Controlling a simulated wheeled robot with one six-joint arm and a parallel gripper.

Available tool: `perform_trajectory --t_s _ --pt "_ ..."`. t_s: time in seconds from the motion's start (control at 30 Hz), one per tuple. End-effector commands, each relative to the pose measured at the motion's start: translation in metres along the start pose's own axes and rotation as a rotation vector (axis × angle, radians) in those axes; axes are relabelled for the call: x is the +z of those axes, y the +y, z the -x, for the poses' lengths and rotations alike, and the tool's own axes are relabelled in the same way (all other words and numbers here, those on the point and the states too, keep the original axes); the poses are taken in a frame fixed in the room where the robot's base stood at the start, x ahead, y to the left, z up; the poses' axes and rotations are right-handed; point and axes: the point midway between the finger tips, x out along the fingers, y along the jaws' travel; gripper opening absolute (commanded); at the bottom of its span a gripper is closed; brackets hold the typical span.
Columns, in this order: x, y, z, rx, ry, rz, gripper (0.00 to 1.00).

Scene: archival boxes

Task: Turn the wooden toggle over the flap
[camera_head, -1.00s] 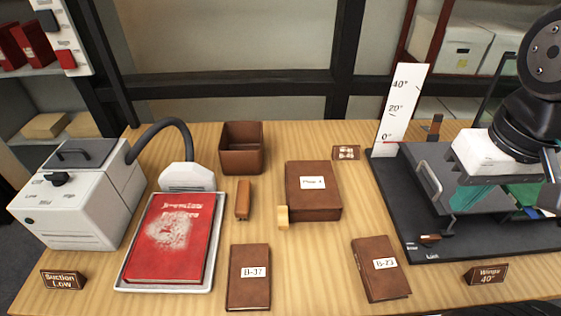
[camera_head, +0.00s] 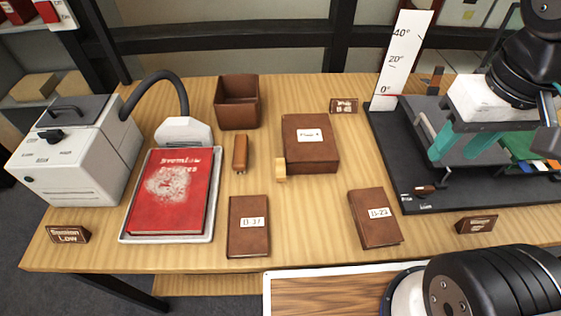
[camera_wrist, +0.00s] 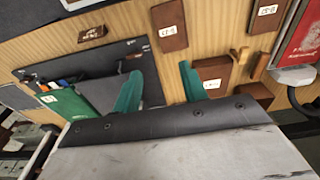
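The wooden toggle (camera_head: 280,169) is a small pale block at the front left corner of a closed brown box (camera_head: 318,155) with a white label. In the wrist view the toggle (camera_wrist: 240,55) shows beside the box (camera_wrist: 212,72). The toggle points front to back along the box's left side, not visibly across the flap on its top. My gripper (camera_head: 490,145) has teal fingers. It hangs over the dark stand at the right, well away from the toggle. In the wrist view my gripper (camera_wrist: 160,68) is open, with nothing between its fingertips.
A brown stick-shaped tool (camera_head: 240,152) lies left of the toggle. An open brown bin (camera_head: 238,121) stands behind. Brown books B-37 (camera_head: 248,242) and B-23 (camera_head: 375,222) lie in front. The dark stand (camera_head: 455,194) and tall scale (camera_head: 403,60) are at right. Bare tabletop lies in front of the box.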

Motion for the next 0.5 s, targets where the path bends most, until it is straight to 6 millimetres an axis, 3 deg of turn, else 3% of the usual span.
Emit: perform_trajectory --t_s 0.27,0.5 --pt "-0.03 -0.048 -0.032 -0.003 -0.17 0.192 0.44" --pt "-0.071 -0.111 -0.07 0.021 -0.235 0.258 0.44"
